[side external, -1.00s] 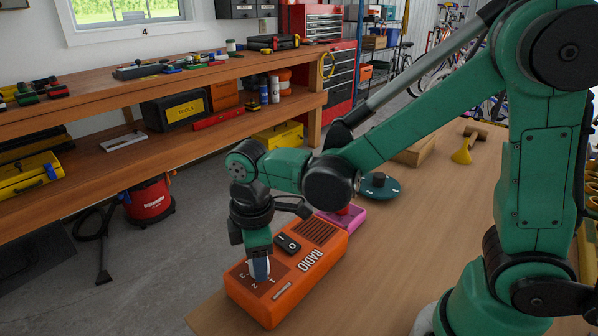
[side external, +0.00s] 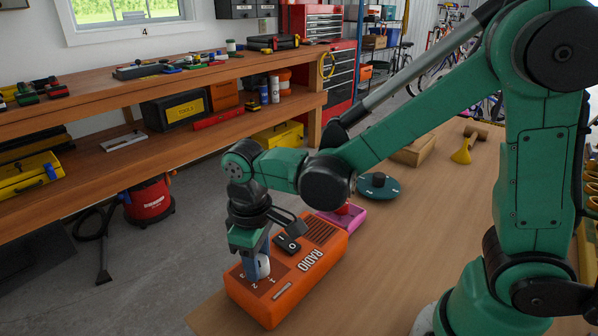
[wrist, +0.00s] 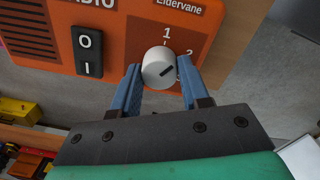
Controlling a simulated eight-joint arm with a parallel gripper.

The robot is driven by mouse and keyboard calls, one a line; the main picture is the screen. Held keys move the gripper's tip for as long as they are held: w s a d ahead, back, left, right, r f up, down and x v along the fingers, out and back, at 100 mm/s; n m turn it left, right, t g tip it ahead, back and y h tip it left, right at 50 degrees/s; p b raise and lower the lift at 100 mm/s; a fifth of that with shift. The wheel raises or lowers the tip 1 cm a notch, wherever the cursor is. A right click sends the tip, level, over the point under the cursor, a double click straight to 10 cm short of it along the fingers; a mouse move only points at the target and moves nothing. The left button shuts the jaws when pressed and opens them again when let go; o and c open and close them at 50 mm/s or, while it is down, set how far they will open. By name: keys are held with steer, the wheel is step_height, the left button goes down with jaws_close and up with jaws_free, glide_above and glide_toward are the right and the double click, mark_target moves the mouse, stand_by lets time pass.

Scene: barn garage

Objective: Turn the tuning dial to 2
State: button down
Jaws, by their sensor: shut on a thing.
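The orange radio (side external: 290,290) lies on the wooden table with its face up. Its white tuning dial (wrist: 157,64) is at the near end, on a brown panel with printed numbers. In the wrist view the dial's black mark slants up and right, roughly toward the 2. My gripper (wrist: 159,72) is shut on the dial, with a blue finger on each side. In the side external view the dial (side external: 263,266) is partly hidden by my gripper (side external: 257,268). The number beyond 2 is largely hidden in the wrist view.
A black O/I rocker switch (wrist: 87,53) sits on the radio beside the dial. Behind the radio are a pink box (side external: 345,217) with a red top and a teal disc (side external: 379,188) with a dark knob. The table is clear right of the radio.

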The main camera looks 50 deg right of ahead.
steer(key=m, duration=0.5)
stand_by(0.5)
steer(key=shift+c, duration=2.1)
jaws_free()
steer(key=shift+a+r, duration=0.1)
steer(key=shift+r, duration=2.75)
steer(key=s+d+r+t, duration=0.2)
steer(key=s+d+t, duration=0.1)
steer(key=d+t, duration=0.4)
steer(key=shift+s+d, duration=0.15)
steer(key=shift+d, duration=0.85)
